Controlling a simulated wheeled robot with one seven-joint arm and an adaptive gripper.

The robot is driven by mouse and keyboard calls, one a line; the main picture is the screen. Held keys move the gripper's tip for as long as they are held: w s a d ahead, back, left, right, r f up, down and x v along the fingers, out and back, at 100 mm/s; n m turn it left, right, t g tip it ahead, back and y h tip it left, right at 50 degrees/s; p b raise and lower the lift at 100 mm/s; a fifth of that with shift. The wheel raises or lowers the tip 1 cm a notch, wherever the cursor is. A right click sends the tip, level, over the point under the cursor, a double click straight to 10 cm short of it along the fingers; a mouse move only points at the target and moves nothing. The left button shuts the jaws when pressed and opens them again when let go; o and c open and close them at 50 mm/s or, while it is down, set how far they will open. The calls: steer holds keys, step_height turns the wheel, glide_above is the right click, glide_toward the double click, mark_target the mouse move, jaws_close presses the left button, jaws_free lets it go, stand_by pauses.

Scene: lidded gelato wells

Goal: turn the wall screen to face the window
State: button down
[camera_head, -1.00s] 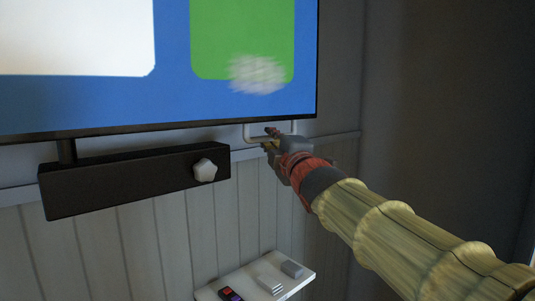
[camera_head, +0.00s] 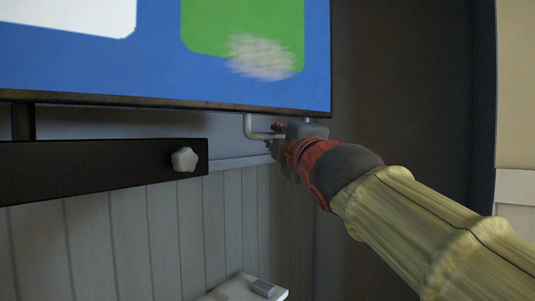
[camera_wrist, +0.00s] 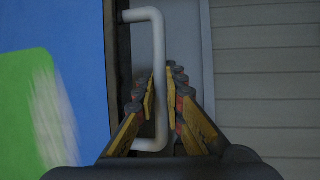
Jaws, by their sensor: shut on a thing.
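The wall screen (camera_head: 150,65) fills the upper left of the head view, showing blue, white and green areas with a whitish smudge on the green. A pale bar handle (camera_head: 249,126) hangs below its lower edge near the right corner. My gripper (camera_head: 275,138) is at this handle. In the wrist view the white handle (camera_wrist: 158,50) runs between the fingers of my gripper (camera_wrist: 161,100), which are shut on it. The screen (camera_wrist: 70,45) shows at the left there. Part of the handle is hidden by my fingers in the head view.
A dark bar (camera_head: 90,168) with a pale knob (camera_head: 184,160) sits under the screen. Panelled wall (camera_head: 130,230) lies behind; a dark recess and a lighter wall (camera_head: 515,100) are at right.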

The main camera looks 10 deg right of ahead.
steer(key=shift+s+d+f+m+h+b, duration=0.1)
steer(key=shift+s+d+m+h+b, duration=0.2)
steer(key=shift+s+b, duration=0.85)
steer(key=shift+s+d+f+m+h+b, duration=0.15)
steer(key=shift+s+d+h+b, duration=0.25)
steer(key=shift+b, duration=1.3)
steer(key=c, duration=1.8)
jaws_free()
steer(key=shift+r, duration=0.2)
steer(key=shift+c, duration=0.2)
steer(key=shift+s, duration=0.1)
steer(key=shift+s, duration=0.1)
steer(key=s+f, duration=0.2)
steer(key=s, duration=0.9)
steer(key=shift+s+d, duration=0.25)
steer(key=shift+d, duration=0.05)
steer(key=shift+f+m, duration=0.15)
steer(key=shift+m, duration=0.1)
